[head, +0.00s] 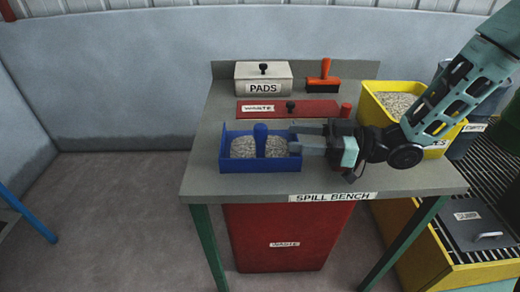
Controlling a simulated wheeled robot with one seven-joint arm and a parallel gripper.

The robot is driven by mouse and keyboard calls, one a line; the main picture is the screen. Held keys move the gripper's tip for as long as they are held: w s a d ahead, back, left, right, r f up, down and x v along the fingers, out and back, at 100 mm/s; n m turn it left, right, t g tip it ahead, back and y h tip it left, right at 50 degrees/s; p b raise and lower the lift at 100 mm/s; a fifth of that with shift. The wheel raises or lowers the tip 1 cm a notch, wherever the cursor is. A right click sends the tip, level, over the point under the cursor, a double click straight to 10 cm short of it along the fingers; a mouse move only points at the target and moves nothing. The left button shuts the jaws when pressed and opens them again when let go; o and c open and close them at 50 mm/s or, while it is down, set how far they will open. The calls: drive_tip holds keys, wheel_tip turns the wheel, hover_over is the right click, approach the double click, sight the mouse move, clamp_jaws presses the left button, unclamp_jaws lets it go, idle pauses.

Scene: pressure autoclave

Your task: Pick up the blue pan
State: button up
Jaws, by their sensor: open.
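The blue pan (232,165) sits on the grey spill bench near its front left. It holds grey granular material, and a blue upright handle (260,140) stands at its middle. My gripper (300,138) reaches in from the right, with its fingers pointing left over the right side of the pan. The fingers are open, one farther back and one nearer. The handle stands to the left of the fingertips, apart from them as far as I can tell. Whether a finger touches the pan's right rim is hard to tell.
Behind the pan lie a red lid (310,107) marked WASTE, a PADS box (263,84) and an orange-handled brush (324,77). A yellow bin (373,105) of granules stands at the right, behind my arm. A red waste bin (290,222) is under the bench. The bench's left front is clear.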

sight(260, 135)
drive_tip(key=a, duration=0.3)
drive_tip(key=w+a, duration=0.1)
drive_tip(key=a, duration=0.4)
drive_tip(key=shift+w+a, duration=0.35)
clamp_jaws()
